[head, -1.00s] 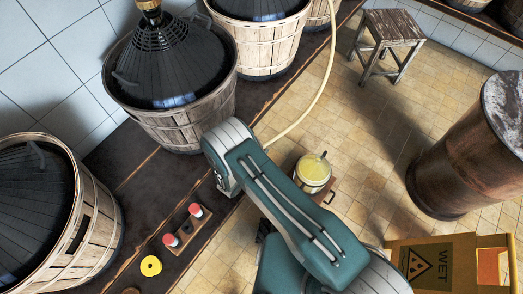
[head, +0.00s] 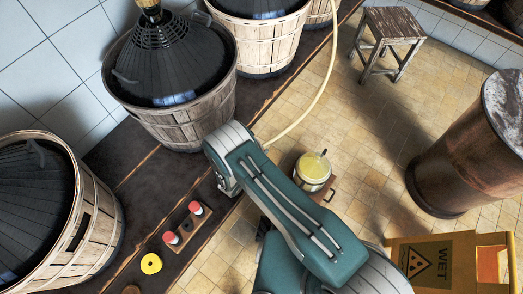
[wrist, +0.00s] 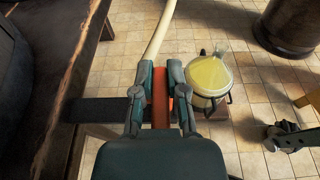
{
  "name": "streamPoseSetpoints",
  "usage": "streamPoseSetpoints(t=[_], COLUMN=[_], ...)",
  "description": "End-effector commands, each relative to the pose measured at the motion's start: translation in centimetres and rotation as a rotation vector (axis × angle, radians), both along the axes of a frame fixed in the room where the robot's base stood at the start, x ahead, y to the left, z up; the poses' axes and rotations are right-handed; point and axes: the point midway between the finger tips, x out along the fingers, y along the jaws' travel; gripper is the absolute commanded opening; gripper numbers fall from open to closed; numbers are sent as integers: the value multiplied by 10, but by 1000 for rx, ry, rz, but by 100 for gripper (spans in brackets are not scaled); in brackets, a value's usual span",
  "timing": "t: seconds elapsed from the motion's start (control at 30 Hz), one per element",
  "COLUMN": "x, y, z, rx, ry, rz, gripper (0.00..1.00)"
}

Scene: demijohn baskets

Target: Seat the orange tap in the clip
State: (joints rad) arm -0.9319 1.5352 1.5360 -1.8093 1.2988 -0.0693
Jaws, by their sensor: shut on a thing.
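In the wrist view my gripper (wrist: 160,88) is shut on the orange tap (wrist: 160,108), which shows as an upright orange strip between the two fingers. A cream hose (wrist: 161,29) runs away from just beyond the fingertips; I cannot tell whether it joins the tap. A dark flat bar (wrist: 98,109) lies to the left of the fingers, lower down. I cannot make out the clip in either view. In the head view my arm hides the gripper and the tap.
A rack (head: 190,233) with two red-capped items and a yellow ring (head: 151,264) are on the dark bench (head: 150,205). Basketed demijohns line the wall.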

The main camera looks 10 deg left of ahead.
Motion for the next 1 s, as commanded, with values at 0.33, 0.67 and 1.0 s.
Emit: streamPoseSetpoints(t=[0.33, 0.67, 1.0], x=[0, 0, 0], y=[0, 0, 0], z=[-6, -12, -17], rx=[1, 0, 1], ry=[0, 0, 0], rz=[0, 0, 0], gripper=[0, 0, 0])
